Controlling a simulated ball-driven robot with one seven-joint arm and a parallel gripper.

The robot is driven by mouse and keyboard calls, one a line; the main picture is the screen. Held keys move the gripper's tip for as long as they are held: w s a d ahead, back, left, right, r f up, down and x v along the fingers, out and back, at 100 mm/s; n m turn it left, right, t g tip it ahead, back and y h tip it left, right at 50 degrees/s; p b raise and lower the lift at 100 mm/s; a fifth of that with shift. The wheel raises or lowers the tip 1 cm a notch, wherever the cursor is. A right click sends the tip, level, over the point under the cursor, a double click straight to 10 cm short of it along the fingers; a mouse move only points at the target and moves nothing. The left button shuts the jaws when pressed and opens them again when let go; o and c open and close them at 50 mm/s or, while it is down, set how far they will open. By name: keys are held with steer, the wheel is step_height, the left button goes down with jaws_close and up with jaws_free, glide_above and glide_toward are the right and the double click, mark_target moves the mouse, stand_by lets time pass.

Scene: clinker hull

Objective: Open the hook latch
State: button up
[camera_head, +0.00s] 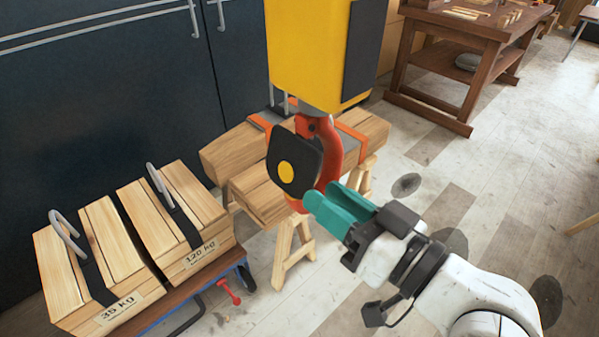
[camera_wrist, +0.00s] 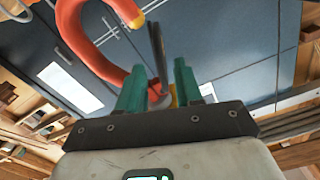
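A red hook (camera_head: 331,160) hangs below a yellow hoist block (camera_head: 308,50). A black plate with a yellow disc (camera_head: 286,172), apparently the hook latch, sits across the hook's front. My gripper (camera_head: 322,196) is just below and right of the plate, its teal fingers pointing at the hook's lower part. In the wrist view the fingers (camera_wrist: 159,75) are apart. The dark plate (camera_wrist: 157,46) shows edge-on between and beyond them, with the red hook (camera_wrist: 72,30) curving on the left. I cannot tell whether a finger touches the plate or hook.
Wooden beams on a trestle (camera_head: 290,240) stand behind and below the hook. Two wooden crates marked 35 kg (camera_head: 75,255) and 120 kg (camera_head: 150,205) sit on a trolley at left. Dark cabinets (camera_head: 100,90) line the back. Open floor lies right, before a workbench (camera_head: 440,50).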

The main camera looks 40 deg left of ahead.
mark_target(298, 186)
steer(key=a, duration=0.4)
steer(key=a+p, duration=0.1)
steer(key=a, duration=0.1)
steer(key=shift+w+a+f, duration=0.1)
steer(key=shift+w+a, duration=0.15)
steer(key=shift+a, duration=0.05)
steer(key=shift+c, duration=0.4)
jaws_close()
